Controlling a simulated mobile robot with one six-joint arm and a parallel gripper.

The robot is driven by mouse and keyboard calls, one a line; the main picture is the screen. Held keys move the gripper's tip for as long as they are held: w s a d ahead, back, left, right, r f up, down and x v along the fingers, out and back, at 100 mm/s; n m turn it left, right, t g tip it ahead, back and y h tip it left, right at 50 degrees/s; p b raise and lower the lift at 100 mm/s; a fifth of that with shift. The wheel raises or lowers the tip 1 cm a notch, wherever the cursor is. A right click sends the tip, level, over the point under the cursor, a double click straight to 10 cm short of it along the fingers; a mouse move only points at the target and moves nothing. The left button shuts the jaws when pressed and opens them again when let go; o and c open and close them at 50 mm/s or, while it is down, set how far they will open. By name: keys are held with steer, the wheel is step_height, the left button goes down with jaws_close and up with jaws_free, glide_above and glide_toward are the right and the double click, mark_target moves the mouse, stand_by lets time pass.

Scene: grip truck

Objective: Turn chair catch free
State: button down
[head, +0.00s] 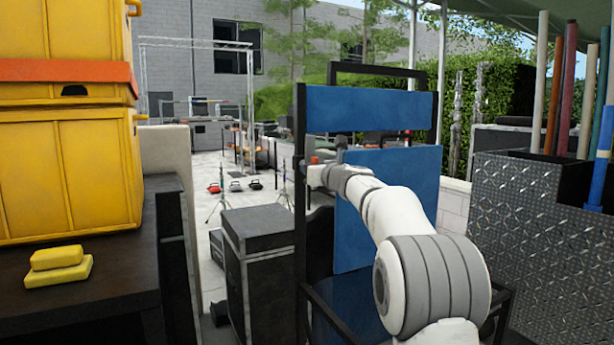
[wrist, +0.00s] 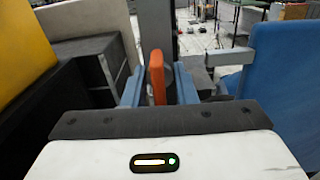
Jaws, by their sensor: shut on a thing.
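The chair has a black frame (head: 300,200) and blue panels, an upper one (head: 370,112) and a lower one (head: 377,205). It stands in the middle of the head view, and blue cloth shows at the right of the wrist view (wrist: 285,80). The catch is an orange lever (wrist: 157,78) by the dark upright post; a small orange bit of it shows in the head view (head: 314,160). My gripper (wrist: 158,88) is shut on the catch, one blue-grey finger on each side. In the head view my wrist hides most of the fingers.
A black case (head: 258,235) stands left of the chair. Yellow crates (head: 65,155) and yellow blocks (head: 58,266) sit on a dark bench at the left. A diamond-plate bin (head: 545,225) holding poles stands close at the right.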

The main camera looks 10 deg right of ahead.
steer(key=shift+s+r+n, duration=0.1)
steer(key=shift+r+n, duration=0.2)
steer(key=shift+r, duration=0.35)
steer(key=c, duration=1.5)
jaws_free()
steer(key=shift+c, duration=0.2)
steer(key=shift+s, duration=0.15)
steer(key=shift+f, duration=0.25)
steer(key=shift+b+v, duration=0.9)
steer(key=shift+v, duration=2.95)
steer(key=shift+r, duration=0.15)
